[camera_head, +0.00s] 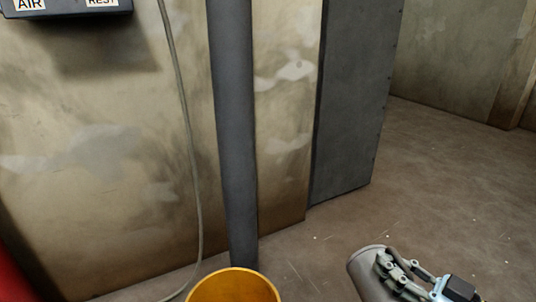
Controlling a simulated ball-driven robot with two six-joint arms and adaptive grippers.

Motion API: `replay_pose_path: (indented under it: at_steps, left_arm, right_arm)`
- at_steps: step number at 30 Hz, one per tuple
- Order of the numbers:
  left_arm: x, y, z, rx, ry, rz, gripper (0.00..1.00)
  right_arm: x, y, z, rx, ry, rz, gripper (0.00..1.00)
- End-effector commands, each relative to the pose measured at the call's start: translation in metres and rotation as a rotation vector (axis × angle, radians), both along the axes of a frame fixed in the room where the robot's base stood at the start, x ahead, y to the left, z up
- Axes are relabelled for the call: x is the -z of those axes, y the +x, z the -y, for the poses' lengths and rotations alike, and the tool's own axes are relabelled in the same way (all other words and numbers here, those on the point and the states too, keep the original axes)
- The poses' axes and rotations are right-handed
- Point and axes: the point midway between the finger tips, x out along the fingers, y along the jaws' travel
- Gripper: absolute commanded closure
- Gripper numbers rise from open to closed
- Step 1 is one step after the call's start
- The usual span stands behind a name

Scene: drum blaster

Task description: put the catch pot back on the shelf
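A grey, round pot (364,277), which I take to be the catch pot, shows at the lower right, tilted and cut off by the bottom edge. My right gripper (386,267) lies against its right side and looks shut on it; the far finger is hidden. The pot is in front of the brown floor, and I cannot tell its height. My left gripper is not in view. No shelf shows.
A yellow round container (235,287) is at the bottom middle. A dark vertical pipe (233,130) and a hanging cable (186,120) stand before the stained wall (90,150). A grey panel (352,100) juts out. A labelled box (66,8) is upper left. Floor (450,170) at right is clear.

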Motion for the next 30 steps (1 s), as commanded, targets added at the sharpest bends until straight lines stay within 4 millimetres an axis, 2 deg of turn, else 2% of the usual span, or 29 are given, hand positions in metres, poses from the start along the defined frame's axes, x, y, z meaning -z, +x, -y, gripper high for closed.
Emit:
replay_pose_path:
  at_steps: [1,3,8,9,12,15,18,21,24,30]
  left_arm:
    - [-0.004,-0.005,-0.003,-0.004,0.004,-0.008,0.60]
    - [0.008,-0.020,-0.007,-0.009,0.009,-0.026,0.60]
    - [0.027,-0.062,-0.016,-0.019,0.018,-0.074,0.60]
    - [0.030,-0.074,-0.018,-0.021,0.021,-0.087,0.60]
    - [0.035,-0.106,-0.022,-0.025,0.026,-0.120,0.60]
    - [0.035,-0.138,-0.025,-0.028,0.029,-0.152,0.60]
    - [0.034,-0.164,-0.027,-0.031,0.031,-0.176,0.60]
    - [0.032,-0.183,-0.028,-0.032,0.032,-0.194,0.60]
    - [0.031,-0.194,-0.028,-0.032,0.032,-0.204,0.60]
    - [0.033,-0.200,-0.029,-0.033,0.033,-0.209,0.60]
  right_arm:
    - [-0.051,0.007,0.008,-0.015,-0.009,0.023,1.00]
    - [-0.096,0.010,0.015,-0.033,-0.011,0.024,1.00]
    - [-0.197,0.011,0.022,-0.078,-0.016,0.021,1.00]
    - [-0.223,0.009,0.022,-0.091,-0.015,0.020,1.00]
    - [-0.282,0.002,0.018,-0.121,-0.013,0.013,1.00]
    - [-0.332,-0.008,0.011,-0.151,-0.007,0.002,1.00]
    - [-0.370,-0.017,0.003,-0.177,0.000,-0.008,1.00]
    - [-0.393,-0.025,-0.004,-0.197,0.005,-0.018,1.00]
    - [-0.405,-0.030,-0.007,-0.206,0.010,-0.025,1.00]
    - [-0.406,-0.031,-0.008,-0.209,0.013,-0.030,1.00]
